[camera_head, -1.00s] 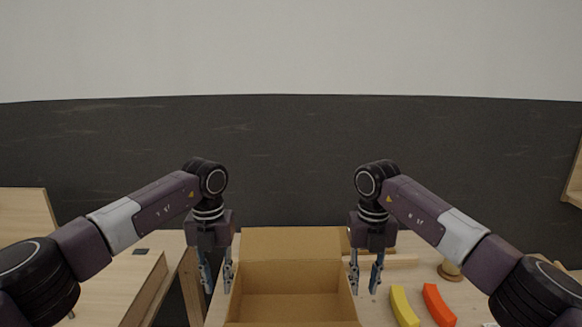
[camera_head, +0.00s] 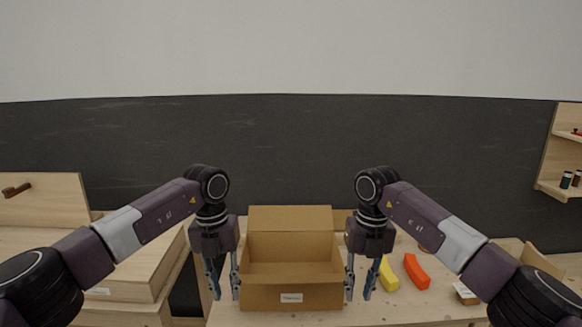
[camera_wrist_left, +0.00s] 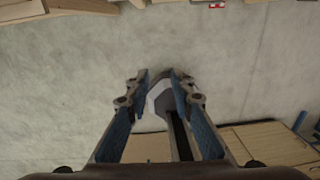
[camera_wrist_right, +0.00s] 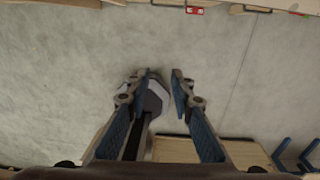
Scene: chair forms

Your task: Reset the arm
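My left gripper (camera_head: 224,286) hangs pointing down at the left side of the open cardboard box. Its fingers are apart with nothing between them; they also show apart in the left wrist view (camera_wrist_left: 160,75). My right gripper (camera_head: 359,287) hangs pointing down at the right side of the box. Its fingers are apart and empty, as the right wrist view (camera_wrist_right: 161,75) also shows. Both arms are bent in near mirror poses.
The open cardboard box (camera_head: 291,297) stands on the table (camera_head: 400,311) between the grippers and looks empty. A yellow curved piece (camera_head: 389,275) and an orange one (camera_head: 417,271) lie right of it. A wooden cabinet (camera_head: 120,270) stands left, a wall shelf (camera_head: 560,150) far right.

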